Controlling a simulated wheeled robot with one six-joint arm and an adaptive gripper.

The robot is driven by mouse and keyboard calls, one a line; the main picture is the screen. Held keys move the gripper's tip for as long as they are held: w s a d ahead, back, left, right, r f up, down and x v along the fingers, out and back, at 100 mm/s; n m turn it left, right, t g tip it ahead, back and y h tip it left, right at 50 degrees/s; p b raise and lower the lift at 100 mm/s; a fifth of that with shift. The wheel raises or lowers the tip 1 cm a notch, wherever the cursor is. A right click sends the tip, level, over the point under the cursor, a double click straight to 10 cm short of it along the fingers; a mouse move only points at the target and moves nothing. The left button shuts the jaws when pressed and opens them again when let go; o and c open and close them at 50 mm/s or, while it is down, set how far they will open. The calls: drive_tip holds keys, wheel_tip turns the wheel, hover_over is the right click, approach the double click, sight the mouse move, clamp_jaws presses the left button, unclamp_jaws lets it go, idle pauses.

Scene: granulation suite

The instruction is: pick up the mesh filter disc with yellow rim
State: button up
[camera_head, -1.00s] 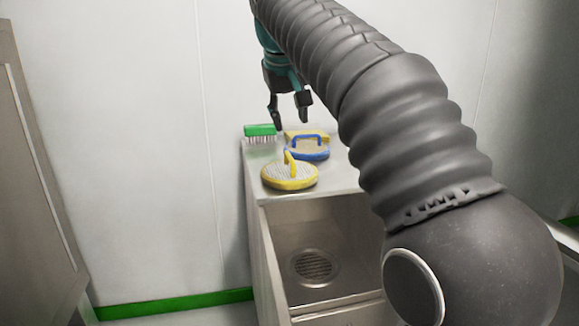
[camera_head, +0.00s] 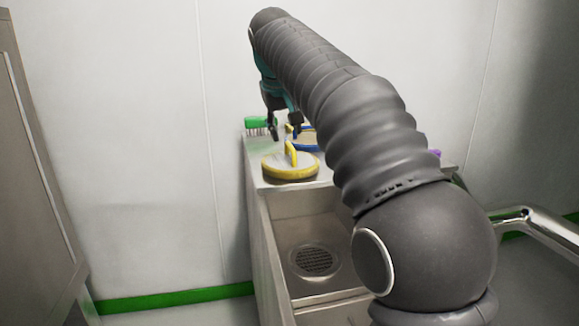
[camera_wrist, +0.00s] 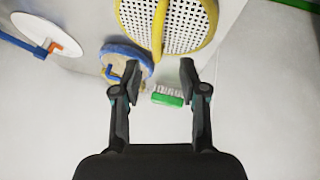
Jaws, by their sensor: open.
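The mesh filter disc with yellow rim (camera_head: 290,170) lies on the steel top, near the edge of the sink opening, with a yellow handle standing across it. In the wrist view the disc (camera_wrist: 188,30) fills the top, partly cut off by the frame, its handle running down its middle. My gripper (camera_head: 285,132) is open and empty, above and behind the disc in the head view. In the wrist view my gripper (camera_wrist: 160,68) has its fingers apart, with the disc beyond the tips.
A white disc (camera_wrist: 38,33) shows in the wrist view. A sink with a drain (camera_head: 313,261) lies in front.

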sight(290, 145)
drive_tip(key=x, duration=0.1)
drive_tip(key=b+x, duration=0.1)
drive_tip(key=x, duration=0.2)
drive_tip(key=shift+d+f, duration=0.3)
drive_tip(key=shift+f, duration=0.15)
clamp_jaws()
